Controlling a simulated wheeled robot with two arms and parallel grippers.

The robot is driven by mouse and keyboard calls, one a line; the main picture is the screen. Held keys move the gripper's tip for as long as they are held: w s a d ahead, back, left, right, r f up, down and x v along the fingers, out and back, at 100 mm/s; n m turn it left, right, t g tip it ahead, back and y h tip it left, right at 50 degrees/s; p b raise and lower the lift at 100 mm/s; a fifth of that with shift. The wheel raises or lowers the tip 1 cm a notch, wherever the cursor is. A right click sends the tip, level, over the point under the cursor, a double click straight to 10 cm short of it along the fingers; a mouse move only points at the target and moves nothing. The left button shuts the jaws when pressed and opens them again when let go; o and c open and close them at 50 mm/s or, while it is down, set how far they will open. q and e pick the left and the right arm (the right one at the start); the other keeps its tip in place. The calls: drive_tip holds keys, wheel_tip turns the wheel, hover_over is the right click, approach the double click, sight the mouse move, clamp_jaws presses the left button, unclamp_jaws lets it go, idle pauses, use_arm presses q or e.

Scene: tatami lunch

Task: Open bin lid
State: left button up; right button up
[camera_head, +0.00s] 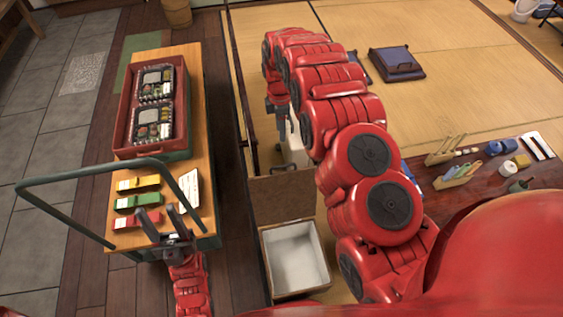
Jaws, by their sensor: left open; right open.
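A box-shaped bin (297,258) with a pale inside and a wooden rim stands open at the lower middle. A brown panel (282,197) lies or stands against its far side; I cannot tell whether it is the raised lid or a separate top. A white piece (295,152) shows behind the panel, partly hidden by my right arm. My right gripper (284,125) points down beyond the panel, close to that white piece; contact is not clear. It is open. My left gripper (163,221) is open and empty over the near end of the wooden cart, away from the bin.
The wooden cart (203,155) at left has a green handle (95,172), a red tray (125,125) with lunch boxes, and small coloured boxes (138,201). A dark low table (500,205) with small items is at right. A cushion (397,63) lies on the tatami.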

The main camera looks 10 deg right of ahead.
drive_tip(key=f, duration=1.1)
drive_tip(key=shift+s+f, duration=0.3)
drive_tip(key=shift+s, duration=0.1)
wheel_tip(320, 180, down, 6)
drive_tip(key=b, duration=0.3)
drive_tip(key=shift+s+r+b, duration=0.1)
drive_tip(key=shift+r+b, duration=0.1)
drive_tip(key=shift+b, duration=0.15)
drive_tip(key=shift+r, duration=0.1)
clamp_jaws()
